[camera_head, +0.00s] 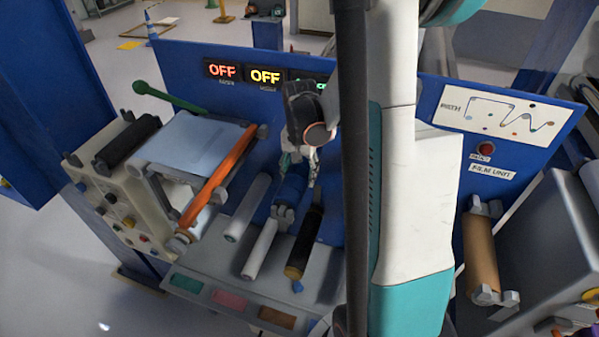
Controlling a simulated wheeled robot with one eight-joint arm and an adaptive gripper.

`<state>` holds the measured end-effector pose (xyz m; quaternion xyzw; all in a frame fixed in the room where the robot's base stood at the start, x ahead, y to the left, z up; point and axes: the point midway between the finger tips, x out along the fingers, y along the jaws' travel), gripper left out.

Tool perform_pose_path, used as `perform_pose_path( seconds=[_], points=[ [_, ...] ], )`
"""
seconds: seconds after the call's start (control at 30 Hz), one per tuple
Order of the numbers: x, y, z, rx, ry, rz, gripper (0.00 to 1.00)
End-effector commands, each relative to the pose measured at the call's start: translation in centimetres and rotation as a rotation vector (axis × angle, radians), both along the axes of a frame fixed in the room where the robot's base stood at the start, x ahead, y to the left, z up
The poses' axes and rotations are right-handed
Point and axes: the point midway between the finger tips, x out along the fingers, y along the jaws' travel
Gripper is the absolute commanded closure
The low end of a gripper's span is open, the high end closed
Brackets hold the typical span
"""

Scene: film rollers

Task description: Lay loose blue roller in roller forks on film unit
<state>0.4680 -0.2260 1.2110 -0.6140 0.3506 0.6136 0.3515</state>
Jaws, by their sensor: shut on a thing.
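My gripper (300,172) is in the middle of the camera_head view, pointing down over a sloping grey rack. It is shut on the short blue roller (291,190), with its fingers at the roller's upper part. A grey fork-like piece (283,214) shows at the roller's lower end; I cannot tell whether they touch. The film unit's blue panel (516,135) with its label is at the right. A brown roller (480,255) there lies between grey forks (487,296). My arm hides the part of the unit between the rack and these forks.
The grey rack (215,265) holds pale rollers (248,208) and a black roller (306,240) close to my gripper. An orange roller (218,175) and a cream machine (112,210) stand left. A blue panel (185,62) with OFF signs rises behind.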

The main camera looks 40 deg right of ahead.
Motion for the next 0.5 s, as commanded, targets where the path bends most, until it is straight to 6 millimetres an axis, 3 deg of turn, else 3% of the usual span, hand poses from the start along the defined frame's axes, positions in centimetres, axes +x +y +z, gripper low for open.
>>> perform_pose_path(
  seconds=[0.3,0.33,0.4,0.5],
  points=[
    [0.0,0.0,-0.12,0.0,0.0,0.0,0.89],
    [0.0,0.0,-0.12,0.0,0.0,0.0,0.41],
    [0.0,0.0,-0.12,0.0,0.0,0.0,0.25],
    [0.0,0.0,-0.13,0.0,0.0,0.0,0.22]
  ],
)
